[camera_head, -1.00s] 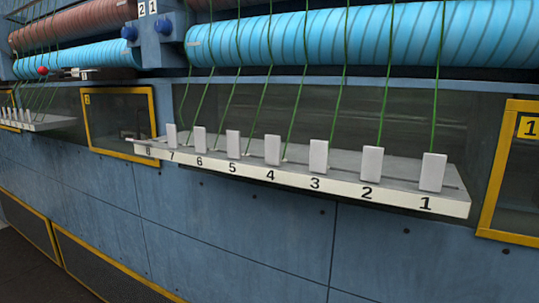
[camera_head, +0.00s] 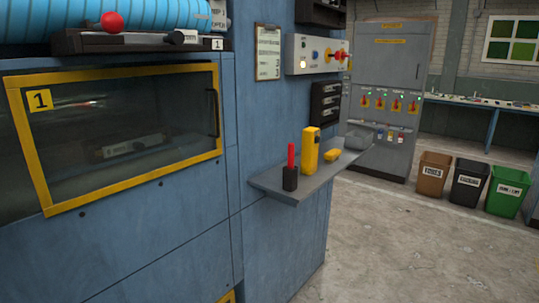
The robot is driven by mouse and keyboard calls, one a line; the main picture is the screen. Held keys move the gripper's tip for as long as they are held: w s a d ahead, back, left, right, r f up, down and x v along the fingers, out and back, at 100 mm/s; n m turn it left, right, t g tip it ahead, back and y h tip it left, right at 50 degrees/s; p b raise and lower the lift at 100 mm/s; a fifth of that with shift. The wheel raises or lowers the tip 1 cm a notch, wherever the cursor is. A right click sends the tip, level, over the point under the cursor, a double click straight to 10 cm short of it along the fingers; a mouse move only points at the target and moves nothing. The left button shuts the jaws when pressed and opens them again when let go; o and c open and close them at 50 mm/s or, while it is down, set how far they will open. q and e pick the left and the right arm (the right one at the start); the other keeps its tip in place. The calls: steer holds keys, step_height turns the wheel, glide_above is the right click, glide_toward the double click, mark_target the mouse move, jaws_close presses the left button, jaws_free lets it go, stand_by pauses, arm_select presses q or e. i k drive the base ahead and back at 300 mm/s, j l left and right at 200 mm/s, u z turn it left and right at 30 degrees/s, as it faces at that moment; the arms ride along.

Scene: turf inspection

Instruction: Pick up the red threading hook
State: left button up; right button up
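A slim red handle (camera_head: 291,156) stands upright in a small black holder (camera_head: 290,180) on a grey shelf (camera_head: 268,182) on the side of the blue machine. It looks like the red threading hook; its lower part is hidden in the holder. Neither of my grippers is in view.
A yellow upright device (camera_head: 310,150) and a small yellow object (camera_head: 332,155) share the shelf. A control box (camera_head: 318,54) is above it. A yellow-framed window (camera_head: 120,130) is left. A grey cabinet (camera_head: 388,95) and bins (camera_head: 468,184) stand beyond open floor (camera_head: 400,245).

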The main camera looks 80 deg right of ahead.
mark_target(291, 147)
steer(key=k+l, duration=0.2)
steer(key=l, duration=0.2)
steer(key=k+l, duration=0.15)
steer(key=l, duration=0.25)
steer(key=k+l, duration=0.2)
steer(key=l, duration=0.2)
steer(key=k+l+u, duration=0.1)
steer(key=l, duration=0.25)
steer(key=k+l, duration=0.3)
steer(key=l, duration=0.1)
